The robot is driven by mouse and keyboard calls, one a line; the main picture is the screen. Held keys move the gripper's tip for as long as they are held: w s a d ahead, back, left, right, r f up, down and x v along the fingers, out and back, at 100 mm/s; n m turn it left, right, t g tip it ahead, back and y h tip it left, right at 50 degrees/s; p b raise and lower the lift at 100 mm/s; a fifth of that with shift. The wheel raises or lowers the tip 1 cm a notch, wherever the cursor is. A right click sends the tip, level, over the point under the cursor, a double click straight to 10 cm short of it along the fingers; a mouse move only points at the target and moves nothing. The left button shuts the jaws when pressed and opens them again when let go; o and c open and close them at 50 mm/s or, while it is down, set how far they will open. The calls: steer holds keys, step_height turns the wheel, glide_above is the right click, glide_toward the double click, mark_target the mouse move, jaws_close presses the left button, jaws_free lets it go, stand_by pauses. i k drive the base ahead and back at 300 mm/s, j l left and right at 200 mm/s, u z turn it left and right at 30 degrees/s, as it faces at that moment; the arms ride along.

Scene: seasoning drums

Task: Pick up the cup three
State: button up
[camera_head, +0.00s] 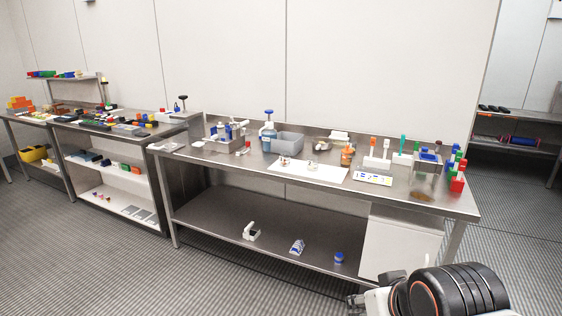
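Two small whitish cup-like items with reddish marks, a left one (284,161) and a right one (313,165), stand on a white mat (298,174) on the long steel table. They are too small for me to read any number, so I cannot tell which is cup three. My arm shows at the bottom right, in front of the table and well apart from these items. A dark end piece (356,301) at its lower left may be my gripper. It is partly cut off, and its fingers cannot be made out.
The long steel table (430,200) also bears a grey bin (289,143), an orange-topped jar (347,156), upright coloured tools and red, green and blue blocks at its right end. Few items lie on its lower shelf. Crowded benches stand left. The striped floor in front is clear.

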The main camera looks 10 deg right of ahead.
mark_target(285, 157)
steer(key=i+l+u, duration=0.25)
steer(key=i+l, duration=1.6)
